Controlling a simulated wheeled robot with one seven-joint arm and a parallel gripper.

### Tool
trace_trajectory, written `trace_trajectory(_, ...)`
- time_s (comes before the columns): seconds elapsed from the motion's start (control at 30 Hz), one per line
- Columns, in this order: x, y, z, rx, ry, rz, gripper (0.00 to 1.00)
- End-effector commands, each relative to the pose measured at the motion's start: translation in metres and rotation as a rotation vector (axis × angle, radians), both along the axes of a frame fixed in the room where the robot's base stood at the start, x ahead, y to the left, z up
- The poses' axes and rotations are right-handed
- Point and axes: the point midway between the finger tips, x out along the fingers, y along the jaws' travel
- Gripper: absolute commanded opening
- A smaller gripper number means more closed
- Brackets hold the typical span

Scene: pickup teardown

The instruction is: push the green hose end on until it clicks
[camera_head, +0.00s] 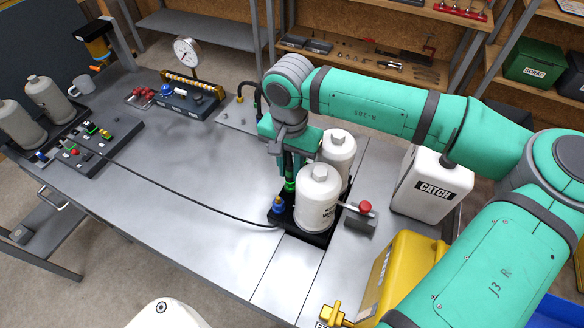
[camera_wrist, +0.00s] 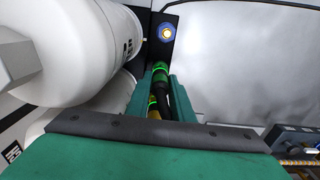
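The green hose end (camera_wrist: 154,100) sits between the two fingers of my gripper (camera_wrist: 158,92), which look shut on it, with dark hose showing between them. A second green-ringed part (camera_wrist: 160,68) lies just beyond it in line, on the black base plate. In the head view my gripper (camera_head: 289,172) points down behind the front white canister, and a green band (camera_head: 290,186) shows below the fingers, close over the base plate (camera_head: 318,238). Whether the hose end and the green-ringed part are fully joined I cannot tell.
Two white canisters (camera_head: 318,200) stand on the plate right beside my gripper. A blue-topped fitting (camera_head: 278,205) is in front of it. A red-knobbed part (camera_head: 365,207) and a white CATCH jug (camera_head: 430,184) are to the right. The bench (camera_head: 190,170) on the left is mostly clear.

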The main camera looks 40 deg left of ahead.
Motion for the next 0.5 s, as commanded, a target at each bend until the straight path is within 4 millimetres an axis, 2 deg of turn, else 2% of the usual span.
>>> trace_trajectory(0.07,0.0001,-0.0001,0.0001,0.0,0.0,0.0,0.0)
trace_trajectory(0.1,0.0001,-0.0001,0.0002,0.0,0.0,0.0,0.18)
trace_trajectory(0.17,0.0002,-0.0001,0.0003,0.0,0.0,0.0,0.04)
trace_trajectory(0.2,0.0002,-0.0001,0.0003,0.0,0.0,0.0,0.0)
trace_trajectory(0.5,0.0009,-0.0002,0.0028,-0.001,-0.002,-0.001,0.0)
